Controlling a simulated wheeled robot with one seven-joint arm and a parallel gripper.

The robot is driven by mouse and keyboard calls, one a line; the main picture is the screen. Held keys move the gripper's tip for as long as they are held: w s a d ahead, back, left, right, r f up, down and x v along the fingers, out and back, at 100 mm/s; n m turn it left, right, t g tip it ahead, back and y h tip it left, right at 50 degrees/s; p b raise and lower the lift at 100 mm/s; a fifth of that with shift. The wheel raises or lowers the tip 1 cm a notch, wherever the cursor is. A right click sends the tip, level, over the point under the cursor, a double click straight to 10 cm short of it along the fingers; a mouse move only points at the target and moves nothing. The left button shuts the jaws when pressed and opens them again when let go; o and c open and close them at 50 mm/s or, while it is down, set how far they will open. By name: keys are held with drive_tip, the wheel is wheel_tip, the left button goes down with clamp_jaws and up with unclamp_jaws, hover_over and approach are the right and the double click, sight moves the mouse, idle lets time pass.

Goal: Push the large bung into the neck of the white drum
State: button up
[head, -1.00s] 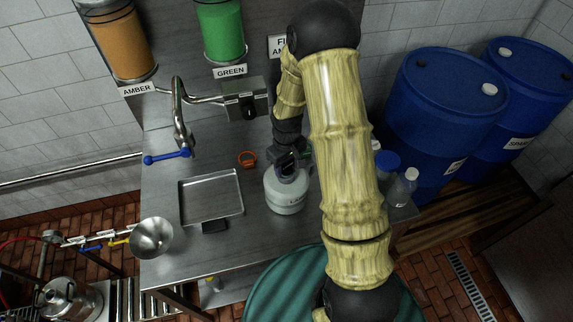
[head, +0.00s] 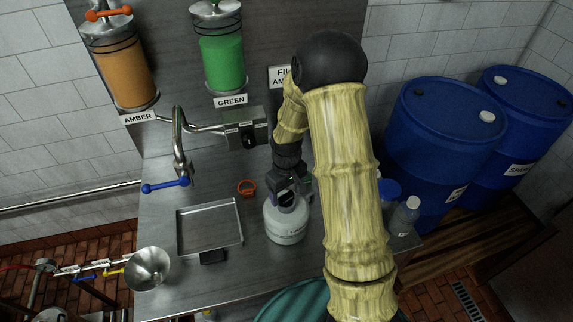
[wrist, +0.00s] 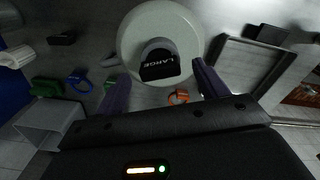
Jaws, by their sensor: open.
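The white drum (head: 284,226) stands upright on the steel bench in the head view, and its round pale body (wrist: 189,34) fills the top middle of the wrist view. The large bung (wrist: 160,65), dark with a "LARGE" label, is at the drum's top; it shows as a dark spot in the head view (head: 287,199). How deep it sits in the neck cannot be told. My gripper (wrist: 160,88) is open, its two purple fingers apart on either side below the bung and not closed on it. In the head view my gripper (head: 289,188) is just above and behind the drum top.
A shallow metal tray (head: 181,248) lies left of the drum, with an orange ring (head: 247,187) behind it. A tap with a blue lever (head: 165,186) and a metal funnel bowl (head: 147,268) are further left. A clear bottle (head: 405,217) stands right; blue barrels (head: 440,130) stand beyond.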

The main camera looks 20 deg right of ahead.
sight(287, 196)
wheel_tip(287, 196, up, 15)
drive_tip(key=b, duration=0.3)
drive_tip(key=shift+b, duration=0.3)
idle(0.6)
drive_tip(key=s+f+m+t+b, duration=0.2)
drive_tip(key=s+f+m+b, duration=0.2)
drive_tip(key=s+f, duration=0.4)
drive_tip(key=s, duration=0.6)
drive_tip(key=shift+s+f+m+t, duration=0.15)
drive_tip(key=shift+m+t, duration=0.15)
